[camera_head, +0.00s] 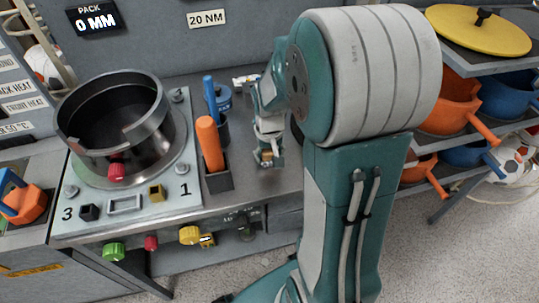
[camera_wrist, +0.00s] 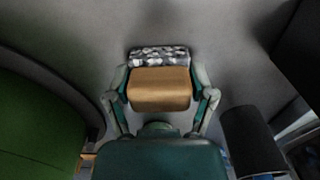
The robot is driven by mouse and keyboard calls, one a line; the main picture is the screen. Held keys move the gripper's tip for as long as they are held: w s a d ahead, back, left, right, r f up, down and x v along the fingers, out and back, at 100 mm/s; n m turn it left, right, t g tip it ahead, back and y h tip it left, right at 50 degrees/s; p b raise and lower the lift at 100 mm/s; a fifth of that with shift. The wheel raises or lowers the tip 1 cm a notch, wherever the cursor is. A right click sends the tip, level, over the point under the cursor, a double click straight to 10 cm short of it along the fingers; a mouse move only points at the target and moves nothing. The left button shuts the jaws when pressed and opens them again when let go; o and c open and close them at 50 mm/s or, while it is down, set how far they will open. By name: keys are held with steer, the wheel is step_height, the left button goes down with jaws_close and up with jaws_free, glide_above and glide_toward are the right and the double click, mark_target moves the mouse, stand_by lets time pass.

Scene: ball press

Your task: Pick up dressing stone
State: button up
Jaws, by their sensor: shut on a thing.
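In the wrist view, a tan block (camera_wrist: 160,88) sits between the two teal-and-grey fingers of my gripper (camera_wrist: 160,94). A grey-and-white speckled part (camera_wrist: 158,56) shows right against its far side. I take this as the dressing stone; I cannot tell whether the tan and speckled parts are one piece. My gripper is shut on it. In the head view, my gripper (camera_head: 261,97) is over the grey bench, right of the tool holders.
Black holders with an orange handle (camera_head: 209,143) and a blue handle (camera_head: 211,97) stand left of my gripper. A round dark metal pot (camera_head: 115,110) sits farther left on the control plate. A shelf with orange and blue pans (camera_head: 455,105) is at the right.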

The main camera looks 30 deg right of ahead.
steer(key=shift+r, duration=0.35)
step_height(320, 180, up, 2)
steer(key=shift+r, duration=0.15)
steer(key=s+r, duration=1)
steer(key=s, duration=0.4)
steer(key=shift+d, duration=0.2)
steer(key=o, duration=0.3)
